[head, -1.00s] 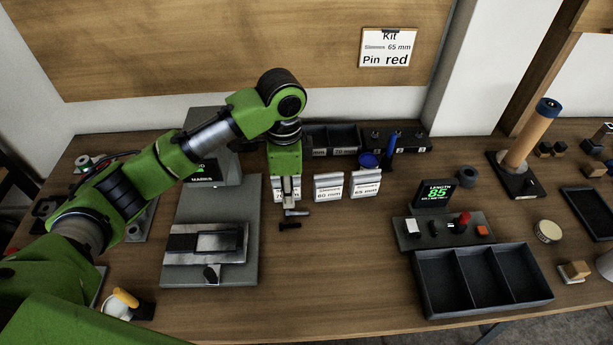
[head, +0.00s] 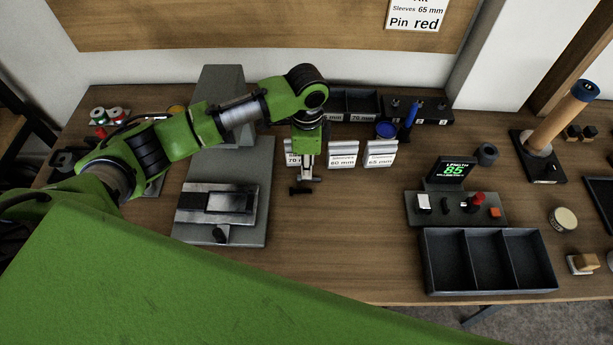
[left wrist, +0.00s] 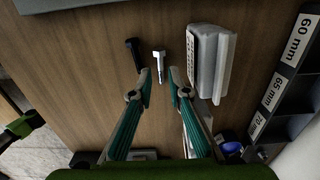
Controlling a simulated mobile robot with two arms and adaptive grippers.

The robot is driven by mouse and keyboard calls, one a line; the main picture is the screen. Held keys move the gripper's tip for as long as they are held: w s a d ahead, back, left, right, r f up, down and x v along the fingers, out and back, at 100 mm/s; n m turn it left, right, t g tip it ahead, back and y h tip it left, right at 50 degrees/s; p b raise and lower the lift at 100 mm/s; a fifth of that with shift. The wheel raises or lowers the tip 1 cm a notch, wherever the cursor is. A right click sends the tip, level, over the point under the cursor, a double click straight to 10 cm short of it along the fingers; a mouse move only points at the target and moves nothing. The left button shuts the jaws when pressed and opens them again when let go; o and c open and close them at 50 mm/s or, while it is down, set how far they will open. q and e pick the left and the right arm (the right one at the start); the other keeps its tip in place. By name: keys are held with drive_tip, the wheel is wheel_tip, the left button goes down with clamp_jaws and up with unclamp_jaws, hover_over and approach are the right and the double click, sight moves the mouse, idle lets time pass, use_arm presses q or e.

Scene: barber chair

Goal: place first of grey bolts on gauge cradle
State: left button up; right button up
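A grey bolt (left wrist: 159,57) lies on the table in the left wrist view, just ahead of and between the fingertips of my left gripper (left wrist: 161,74). The fingers are apart and nothing is held. A black bolt (left wrist: 134,53) lies to its left, outside the fingers. In the head view my left gripper (head: 306,173) points down over the table, with the black bolt (head: 300,190) just in front; the grey bolt is mostly hidden there. The length gauge (head: 455,207) stands to the right, its display reading 85; its cradle is hard to make out. My right gripper is not in view.
Label stands marked 60 mm (head: 343,156) and 65 mm (head: 380,154) stand close right of the left gripper. A grey machine plate (head: 258,222) lies to its left. A divided dark tray (head: 488,293) sits front right. The table between them is clear.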

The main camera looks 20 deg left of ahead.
use_arm(q)
wheel_tip(320, 180, down, 4)
drive_tip(key=shift+a+r+p, duration=0.1)
drive_tip(key=shift+r+p, duration=0.1)
drive_tip(key=shift+p, duration=0.2)
drive_tip(key=shift+f, duration=0.3)
clamp_jaws()
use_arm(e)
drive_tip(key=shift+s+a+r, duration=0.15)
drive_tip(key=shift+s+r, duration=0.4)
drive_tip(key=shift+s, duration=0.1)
use_arm(q)
drive_tip(key=shift+r, duration=0.1)
